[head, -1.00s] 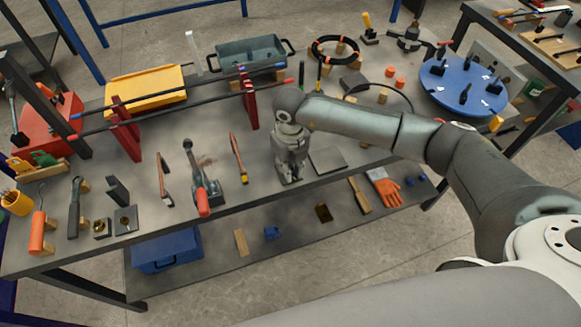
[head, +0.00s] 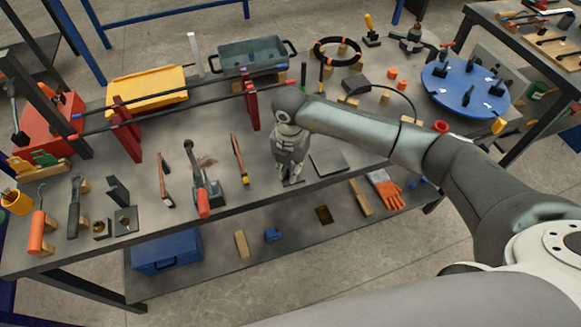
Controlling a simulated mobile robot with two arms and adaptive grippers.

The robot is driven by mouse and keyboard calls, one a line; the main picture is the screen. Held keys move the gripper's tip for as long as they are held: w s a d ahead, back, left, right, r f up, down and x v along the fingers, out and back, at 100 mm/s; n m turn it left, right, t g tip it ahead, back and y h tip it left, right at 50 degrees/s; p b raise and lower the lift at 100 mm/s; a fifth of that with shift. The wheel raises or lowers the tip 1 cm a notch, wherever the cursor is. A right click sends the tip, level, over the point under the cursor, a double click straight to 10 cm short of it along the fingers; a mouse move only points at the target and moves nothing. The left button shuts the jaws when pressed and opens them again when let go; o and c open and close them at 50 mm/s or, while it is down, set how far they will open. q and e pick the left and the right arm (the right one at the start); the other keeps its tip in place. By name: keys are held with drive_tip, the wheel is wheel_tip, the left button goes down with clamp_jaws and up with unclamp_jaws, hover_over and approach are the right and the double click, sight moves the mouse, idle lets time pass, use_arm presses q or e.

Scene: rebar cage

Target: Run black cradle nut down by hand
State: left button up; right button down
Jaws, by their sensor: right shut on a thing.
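My right gripper (head: 290,180) points down at the front middle of the workbench (head: 262,190). Its fingers are shut on a small dark thing at the bench top, just left of a flat grey plate (head: 328,163). The fingers mostly hide this thing, so I cannot tell its shape or whether it is the black cradle nut. I cannot pick out the cradle with certainty. My left gripper is not in view.
Left of the gripper lie a slim orange-handled tool (head: 239,158) and a red-handled bench tool (head: 202,185). Long dark bars rest on red stands (head: 127,135) behind. A blue round table (head: 465,90) stands at the right. The lower shelf holds orange gloves (head: 387,190).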

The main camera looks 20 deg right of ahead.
sight(289, 171)
drive_tip(key=m, duration=0.5)
drive_tip(key=shift+w+m+p, duration=0.15)
drive_tip(key=shift+m+p, duration=0.15)
drive_tip(key=shift+p, duration=0.1)
idle(0.3)
drive_tip(key=c, duration=1.4)
unclamp_jaws()
drive_tip(key=shift+r, duration=0.15)
wheel_tip(289, 171, up, 12)
drive_tip(key=shift+f, duration=0.1)
drive_tip(key=shift+a, duration=0.1)
